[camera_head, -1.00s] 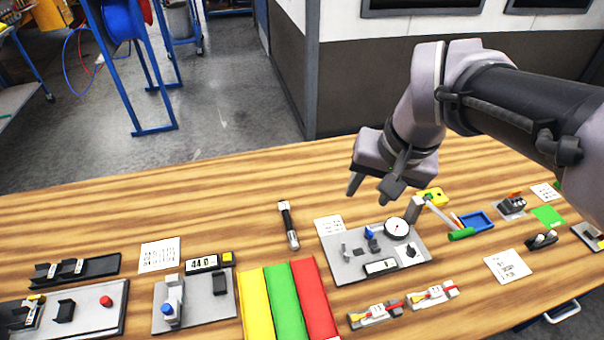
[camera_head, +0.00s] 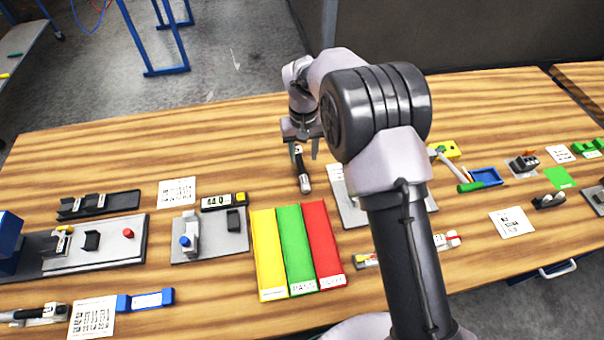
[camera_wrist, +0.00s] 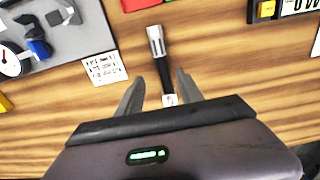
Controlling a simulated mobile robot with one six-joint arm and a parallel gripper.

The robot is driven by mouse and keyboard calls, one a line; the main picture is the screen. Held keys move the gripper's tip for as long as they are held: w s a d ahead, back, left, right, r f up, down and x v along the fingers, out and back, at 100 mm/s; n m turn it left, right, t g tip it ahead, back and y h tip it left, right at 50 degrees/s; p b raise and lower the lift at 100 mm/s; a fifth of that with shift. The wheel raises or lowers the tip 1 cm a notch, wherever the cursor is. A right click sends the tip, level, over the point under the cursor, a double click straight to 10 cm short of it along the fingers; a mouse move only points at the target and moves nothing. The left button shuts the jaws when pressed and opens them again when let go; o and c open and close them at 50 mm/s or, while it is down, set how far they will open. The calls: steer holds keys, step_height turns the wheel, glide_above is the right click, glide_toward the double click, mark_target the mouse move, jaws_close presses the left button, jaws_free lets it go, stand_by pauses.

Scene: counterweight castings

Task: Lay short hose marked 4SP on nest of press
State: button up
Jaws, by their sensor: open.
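A short black hose (camera_head: 303,172) with silver end fittings lies on the wooden table, left of my arm. It also shows in the wrist view (camera_wrist: 164,72), where its near end has a white band with marking too small to read. My gripper (camera_head: 303,148) is open over the hose's far end. In the wrist view the fingers (camera_wrist: 161,88) stand on either side of the hose, apart from it. At the left a grey plate (camera_head: 120,252) carries a red button and a small black cradle (camera_head: 91,240), seemingly the press, with a blue block (camera_head: 9,235) at the picture's edge.
Yellow, green and red bins (camera_head: 297,245) stand in front of the hose. A grey fixture with a display (camera_head: 216,201) is left of them. A plate with a dial gauge (camera_wrist: 12,62) is partly hidden by my arm in the head view.

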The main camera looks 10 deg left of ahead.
mark_target(302, 170)
steer(key=f, duration=0.2)
steer(key=f+b, duration=0.1)
steer(key=f, duration=0.3)
steer(key=shift+s+a+f+b, duration=0.15)
steer(key=shift+s+b, duration=0.15)
steer(key=shift+s, duration=0.1)
jaws_close()
